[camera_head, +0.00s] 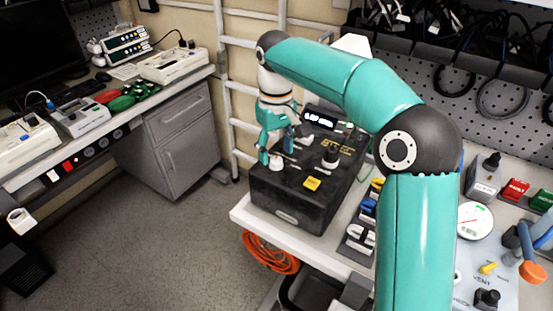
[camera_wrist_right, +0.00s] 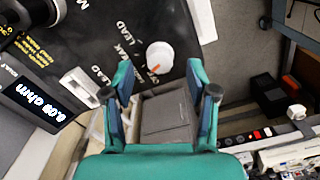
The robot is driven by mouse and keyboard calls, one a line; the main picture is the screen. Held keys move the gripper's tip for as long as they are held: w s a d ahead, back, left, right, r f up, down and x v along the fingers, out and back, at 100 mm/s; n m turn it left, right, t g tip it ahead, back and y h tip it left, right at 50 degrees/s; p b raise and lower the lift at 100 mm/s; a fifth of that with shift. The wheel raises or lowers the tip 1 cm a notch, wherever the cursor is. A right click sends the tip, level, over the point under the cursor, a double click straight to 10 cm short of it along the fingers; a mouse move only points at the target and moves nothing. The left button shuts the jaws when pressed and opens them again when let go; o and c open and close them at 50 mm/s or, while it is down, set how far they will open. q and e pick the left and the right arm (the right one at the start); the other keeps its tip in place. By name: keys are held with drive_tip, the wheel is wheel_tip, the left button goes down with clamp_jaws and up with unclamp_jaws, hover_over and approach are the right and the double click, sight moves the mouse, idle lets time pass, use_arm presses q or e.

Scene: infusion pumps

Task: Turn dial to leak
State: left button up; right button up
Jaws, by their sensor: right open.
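The black tester box (camera_head: 290,212) stands on the white bench at the centre. Its white dial (camera_head: 277,160) is near the left side of the top panel; in the right wrist view the dial (camera_wrist_right: 160,57) shows a short orange-red mark at its lower left. Small printed labels surround it, some partly hidden or hard to read. My right gripper (camera_head: 276,150) is open over the dial. In the right wrist view the gripper's fingertips (camera_wrist_right: 160,74) lie to either side of the dial; I cannot tell whether they touch it. My left gripper is out of view.
A lit display (camera_head: 320,118) is at the back of the box. A black knob (camera_head: 330,159) and a yellow button (camera_head: 312,184) share its panel. Coloured connectors (camera_head: 368,206) lie right of the box. A ladder-like rail (camera_head: 230,95) stands behind.

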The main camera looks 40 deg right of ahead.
drive_tip(key=shift+f, duration=1.2)
drive_tip(key=shift+w, duration=0.1)
clamp_jaws()
